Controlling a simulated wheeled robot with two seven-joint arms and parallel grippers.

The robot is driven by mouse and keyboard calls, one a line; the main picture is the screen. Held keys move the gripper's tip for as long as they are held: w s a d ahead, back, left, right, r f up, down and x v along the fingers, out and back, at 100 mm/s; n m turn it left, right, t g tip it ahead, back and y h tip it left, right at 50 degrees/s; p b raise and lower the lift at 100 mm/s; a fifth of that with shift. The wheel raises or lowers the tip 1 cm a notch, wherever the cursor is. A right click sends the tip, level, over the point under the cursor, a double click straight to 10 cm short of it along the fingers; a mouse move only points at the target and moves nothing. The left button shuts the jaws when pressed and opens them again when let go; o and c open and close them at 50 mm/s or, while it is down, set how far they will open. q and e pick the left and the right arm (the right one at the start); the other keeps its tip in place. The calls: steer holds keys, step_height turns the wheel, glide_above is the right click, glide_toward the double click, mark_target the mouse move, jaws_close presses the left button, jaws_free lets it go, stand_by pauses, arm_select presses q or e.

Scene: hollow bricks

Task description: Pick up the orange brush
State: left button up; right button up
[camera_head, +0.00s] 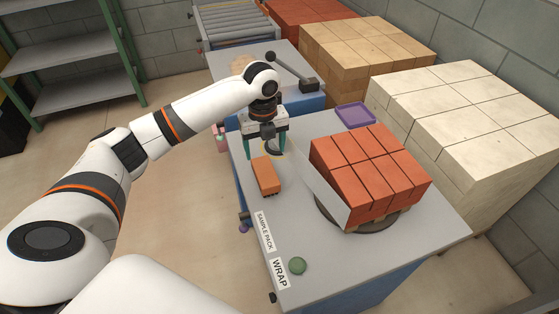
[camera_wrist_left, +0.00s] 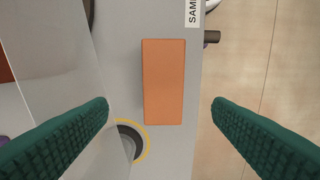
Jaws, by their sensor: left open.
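The orange brush (camera_head: 265,175) is a block-shaped piece lying on the grey table, near its left edge. In the left wrist view the orange brush (camera_wrist_left: 164,82) shows as a plain orange rectangle from above. My left gripper (camera_head: 266,150) is open and empty, above the table just behind the brush. In the left wrist view the green pads of my left gripper (camera_wrist_left: 160,112) are spread wide, with the brush between and beyond them. They are apart from it. The brush's underside is mostly hidden. My right gripper is not in view.
Red hollow bricks (camera_head: 370,165) are stacked on a round turntable (camera_head: 360,225), with a pale sheet beside them. A yellow-ringed dark disc (camera_wrist_left: 130,142) lies close to the brush. A purple tray (camera_head: 355,115) and a green button (camera_head: 297,265) are on the table.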

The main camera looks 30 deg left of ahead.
mark_target(265, 171)
arm_select(q)
steer(key=shift+w+a+f, duration=0.1)
steer(key=shift+w+f, duration=0.05)
steer(key=shift+w, duration=0.05)
steer(key=f, duration=0.2)
steer(key=s+f, duration=0.1)
steer(key=f, duration=0.2)
steer(key=shift+f, duration=0.5)
steer(key=f, duration=0.2)
steer(key=f+p, duration=0.1)
steer(key=f, duration=0.1)
steer(key=shift+s+d+f, duration=0.15)
steer(key=shift+d, duration=0.05)
steer(key=shift+f, duration=0.25)
steer(key=shift+c, duration=0.7)
steer(key=c, duration=1)
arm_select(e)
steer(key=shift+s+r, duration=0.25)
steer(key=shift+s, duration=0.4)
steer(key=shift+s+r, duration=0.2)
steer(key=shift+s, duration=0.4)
arm_select(q)
steer(key=shift+r, duration=0.1)
